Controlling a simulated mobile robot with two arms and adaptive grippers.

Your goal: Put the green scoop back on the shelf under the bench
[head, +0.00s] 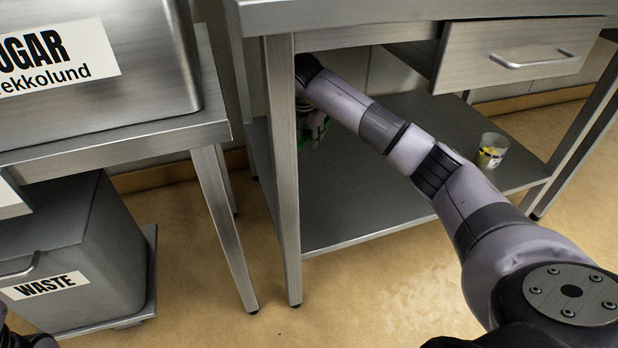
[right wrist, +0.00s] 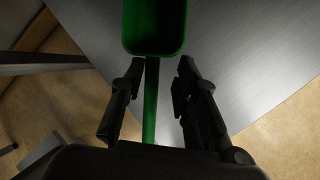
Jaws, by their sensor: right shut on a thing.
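The green scoop (right wrist: 155,28) shows in the right wrist view, with its bowl at the top and its straight handle running down between my fingers. My right gripper (right wrist: 150,84) is shut on the scoop's handle. In the head view my right arm reaches under the bench, and the right gripper (head: 308,118) is partly hidden by the bench's front leg. A little green of the scoop (head: 317,127) shows there. The scoop is over the left part of the metal shelf (head: 370,190); I cannot tell whether it touches it.
A clear container with yellow contents (head: 491,151) stands at the right of the shelf. The bench's front leg (head: 283,170) is close to my gripper. A drawer (head: 520,52) stands open above. A waste bin (head: 70,250) is at left. The shelf's middle is clear.

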